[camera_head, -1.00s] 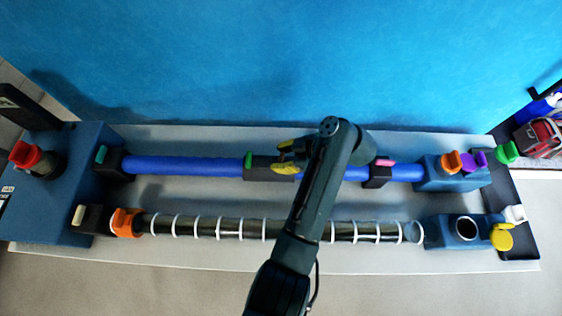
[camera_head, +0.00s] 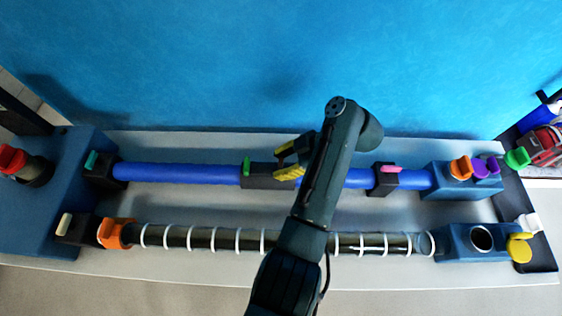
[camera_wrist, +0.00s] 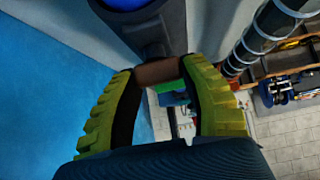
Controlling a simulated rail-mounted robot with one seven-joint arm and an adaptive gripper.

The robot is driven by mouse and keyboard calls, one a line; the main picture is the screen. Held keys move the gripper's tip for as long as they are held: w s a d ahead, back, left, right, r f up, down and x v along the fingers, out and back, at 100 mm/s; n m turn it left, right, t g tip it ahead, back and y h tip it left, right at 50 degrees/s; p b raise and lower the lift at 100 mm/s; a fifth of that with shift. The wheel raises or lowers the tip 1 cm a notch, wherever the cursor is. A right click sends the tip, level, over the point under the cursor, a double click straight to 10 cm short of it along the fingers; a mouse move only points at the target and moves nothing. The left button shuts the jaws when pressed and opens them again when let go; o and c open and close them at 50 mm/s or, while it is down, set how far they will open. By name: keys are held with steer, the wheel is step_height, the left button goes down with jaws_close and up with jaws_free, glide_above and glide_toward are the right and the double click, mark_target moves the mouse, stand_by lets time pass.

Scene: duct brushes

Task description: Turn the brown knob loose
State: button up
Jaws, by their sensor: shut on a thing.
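The brown knob (camera_wrist: 158,71) shows in the wrist view as a small brown piece at the end of a dark grey block (camera_wrist: 150,28). My gripper (camera_wrist: 157,70) has its two yellow ribbed fingers on either side of it, with the tips closed on it. In the head view my gripper (camera_head: 292,162) is at the right part of the dark middle block (camera_head: 262,180) on the long blue duct (camera_head: 180,173). The knob is hidden there behind my gripper and arm.
A ringed dark transparent tube (camera_head: 200,238) runs along the front, partly behind my arm. A pink-topped block (camera_head: 386,178) stands to the right on the blue duct. Orange (camera_head: 460,168), purple (camera_head: 480,168) and green (camera_head: 517,158) knobs sit at the right end. The blue wall (camera_head: 250,60) is behind.

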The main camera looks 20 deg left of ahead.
steer(key=o, duration=1.2)
steer(key=shift+f, duration=0.15)
steer(key=v, duration=1.2)
